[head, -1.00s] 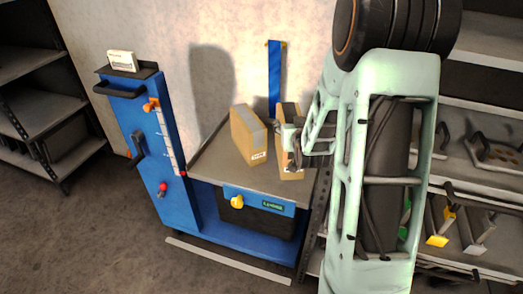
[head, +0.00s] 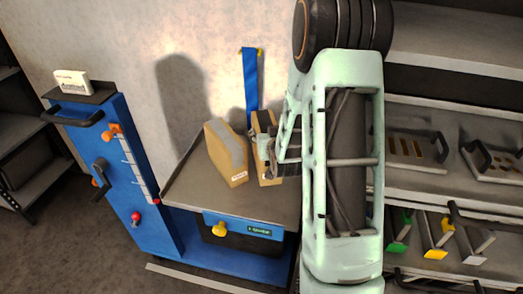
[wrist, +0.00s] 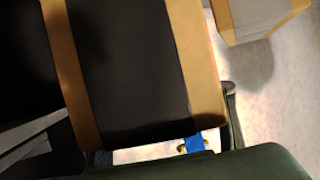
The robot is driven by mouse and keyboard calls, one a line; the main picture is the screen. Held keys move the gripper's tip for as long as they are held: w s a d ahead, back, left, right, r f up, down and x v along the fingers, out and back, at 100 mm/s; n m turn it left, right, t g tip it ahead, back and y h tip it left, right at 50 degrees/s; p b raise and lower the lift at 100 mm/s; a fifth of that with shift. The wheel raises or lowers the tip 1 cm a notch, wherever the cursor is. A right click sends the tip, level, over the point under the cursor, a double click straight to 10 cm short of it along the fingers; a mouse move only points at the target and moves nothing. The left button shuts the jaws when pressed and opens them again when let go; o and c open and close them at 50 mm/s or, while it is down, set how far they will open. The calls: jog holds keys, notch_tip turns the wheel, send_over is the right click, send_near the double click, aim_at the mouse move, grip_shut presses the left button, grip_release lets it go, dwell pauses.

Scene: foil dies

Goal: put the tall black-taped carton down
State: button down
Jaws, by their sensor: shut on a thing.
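The tall black-taped carton (head: 265,122) is cardboard brown with a black strip and stands roughly upright over the right part of the grey bench top (head: 190,190). My gripper (head: 268,152) is shut on it from the right and hides part of it. Whether its base touches the bench top or hangs just above it I cannot tell. In the wrist view the black-taped carton (wrist: 125,65) fills much of the picture close up. A grey-taped carton (head: 225,155) stands just left of it, apart by a narrow gap; it also shows in the wrist view (wrist: 255,18).
A blue strap (head: 250,85) hangs on the wall behind. A blue panel (head: 120,165) with a crank and knobs stands left of the bench. Shelves with metal tools (head: 440,235) are at the right. The bench top's left part is clear.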

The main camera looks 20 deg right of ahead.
jog(key=shift+f+b, duration=0.4)
jog(key=shift+f, duration=2.15)
jog(key=shift+f, duration=0.15)
jog(key=c, duration=1.1)
grip_release()
